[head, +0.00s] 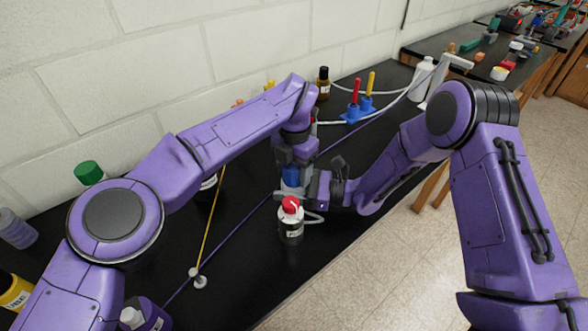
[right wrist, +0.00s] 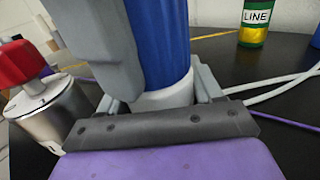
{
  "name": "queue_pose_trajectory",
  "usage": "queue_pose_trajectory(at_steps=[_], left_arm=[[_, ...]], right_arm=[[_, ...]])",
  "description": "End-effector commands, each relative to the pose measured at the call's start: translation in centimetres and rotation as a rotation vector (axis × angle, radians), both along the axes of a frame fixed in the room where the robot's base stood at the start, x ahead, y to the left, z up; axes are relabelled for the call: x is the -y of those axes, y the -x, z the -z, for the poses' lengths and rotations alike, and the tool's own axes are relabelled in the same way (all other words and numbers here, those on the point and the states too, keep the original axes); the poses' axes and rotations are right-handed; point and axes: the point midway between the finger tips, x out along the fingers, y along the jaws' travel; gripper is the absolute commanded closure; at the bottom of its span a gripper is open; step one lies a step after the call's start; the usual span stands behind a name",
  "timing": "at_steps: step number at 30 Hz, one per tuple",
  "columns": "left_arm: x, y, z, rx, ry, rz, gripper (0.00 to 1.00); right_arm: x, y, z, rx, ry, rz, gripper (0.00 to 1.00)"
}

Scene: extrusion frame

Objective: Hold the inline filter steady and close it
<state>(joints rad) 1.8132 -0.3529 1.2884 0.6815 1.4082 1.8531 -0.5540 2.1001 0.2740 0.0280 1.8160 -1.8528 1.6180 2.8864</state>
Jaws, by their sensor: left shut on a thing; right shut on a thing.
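The inline filter has a blue upper part (head: 291,174) and a pale lower part, and it stands upright between my two grippers. My left gripper (head: 292,166) comes from above and is shut on the blue part. In the right wrist view its grey finger covers the left side of the blue part (right wrist: 166,40). My right gripper (head: 305,189) comes from the right and is shut around the white lower part (right wrist: 165,96). The seam between the two parts shows in the right wrist view. The fingers hide much of the filter in the head view.
A silver cylinder with a red knob (head: 290,204) stands just in front of the filter; its knob also shows in the right wrist view (right wrist: 18,62). White tubes (right wrist: 275,90) and a purple cord (head: 230,232) run nearby. A dark bottle (head: 323,83) stands behind.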

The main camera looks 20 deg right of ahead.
Motion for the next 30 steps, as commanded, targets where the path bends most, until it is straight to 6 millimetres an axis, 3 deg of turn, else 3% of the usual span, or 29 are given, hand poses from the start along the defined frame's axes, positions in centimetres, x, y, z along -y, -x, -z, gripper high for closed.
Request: queue_pose_trajectory(at_steps=[3,4,6,7,17,24,30], left_arm=[[0.0,0.0,0.0,0.001,0.0,-0.009,0.77],[0.0,0.0,0.0,0.001,0.0,-0.009,0.37],[0.0,0.0,0.0,0.001,0.0,-0.01,0.14],[0.0,0.0,0.0,0.001,0.0,-0.011,0.1],[0.0,-0.1,-0.5,0.002,0.0,-0.013,0.1],[0.1,-0.1,-5.0,0.006,0.0,-0.014,0.1],[0.2,0.1,-6.8,0.001,0.003,-0.006,0.1]], right_arm=[[0.0,0.0,0.0,0.0,0.0,-0.002,1.0],[0.0,0.0,0.0,0.0,0.0,-0.002,1.0],[0.0,0.0,0.0,0.0,0.0,-0.002,1.0],[0.0,0.0,0.0,0.0,0.0,-0.001,1.0],[0.0,0.0,0.0,0.0,-0.001,-0.001,1.0],[0.0,0.0,0.0,0.0,-0.001,0.0,1.0],[0.0,0.0,0.0,0.0,-0.001,0.0,1.0]])
